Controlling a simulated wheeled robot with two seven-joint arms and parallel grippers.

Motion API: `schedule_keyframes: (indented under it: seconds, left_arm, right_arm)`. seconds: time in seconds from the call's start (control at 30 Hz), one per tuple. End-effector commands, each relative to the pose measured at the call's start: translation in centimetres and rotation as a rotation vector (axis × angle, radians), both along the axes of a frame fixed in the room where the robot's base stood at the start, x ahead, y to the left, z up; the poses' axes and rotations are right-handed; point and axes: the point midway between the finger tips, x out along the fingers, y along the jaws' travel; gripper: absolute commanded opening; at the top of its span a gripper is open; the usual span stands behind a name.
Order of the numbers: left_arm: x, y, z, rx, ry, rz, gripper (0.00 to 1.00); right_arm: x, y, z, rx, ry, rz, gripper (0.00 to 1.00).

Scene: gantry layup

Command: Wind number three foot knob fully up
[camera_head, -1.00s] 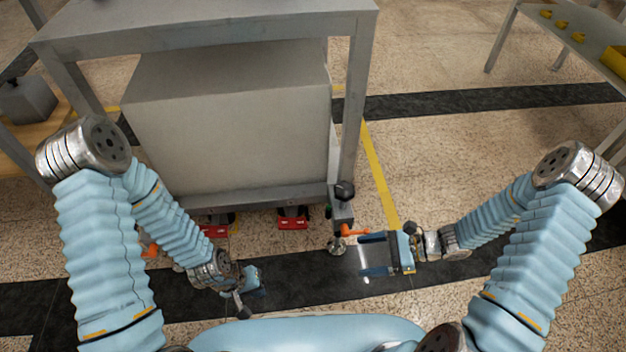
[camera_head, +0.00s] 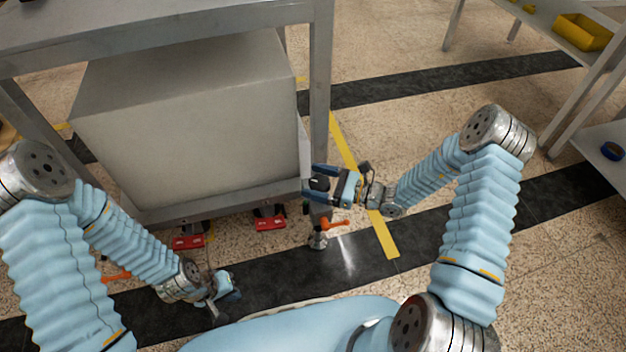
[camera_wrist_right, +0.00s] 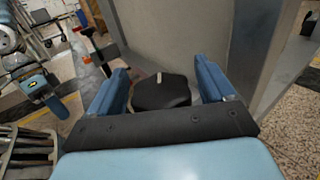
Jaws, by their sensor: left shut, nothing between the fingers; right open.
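A black foot knob (camera_head: 320,183) tops the foot assembly at the near right corner of the grey bench frame; no number on it is readable. Below it are an orange lever (camera_head: 335,222) and a round metal foot (camera_head: 318,241). My right gripper (camera_head: 312,180) is open, with its blue fingers on either side of the knob. In the right wrist view the knob (camera_wrist_right: 162,92) lies between the two fingers, with gaps visible beside it. My left gripper (camera_head: 222,288) is shut and empty, low at the left, away from the knob.
The bench leg (camera_head: 321,100) rises just behind the knob. A big grey box (camera_head: 190,130) fills the bench's lower shelf. Red blocks (camera_head: 270,218) sit on the floor below. Floor to the right is open up to another table with a yellow bin (camera_head: 583,32).

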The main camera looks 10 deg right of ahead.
Motion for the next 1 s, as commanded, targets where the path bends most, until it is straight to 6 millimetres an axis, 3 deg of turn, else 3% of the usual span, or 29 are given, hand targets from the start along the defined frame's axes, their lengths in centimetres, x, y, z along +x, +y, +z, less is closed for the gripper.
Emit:
schedule_keyframes:
  seconds: [0.4,0.73,1.0]
  left_arm:
    - [0.0,-0.01,-0.04,0.0,0.0,0.0,0.0]
    - [0.0,-0.01,-0.04,0.0,0.0,0.0,0.0]
    - [0.0,-0.02,-0.27,0.0,0.001,0.0,0.0]
  right_arm:
    - [0.6,1.0,-0.02,0.0,0.0,0.0,0.83]
    - [0.58,0.98,-0.01,0.0,0.0,0.0,0.34]
    - [0.59,0.97,-0.08,-0.001,-0.002,0.024,0.31]
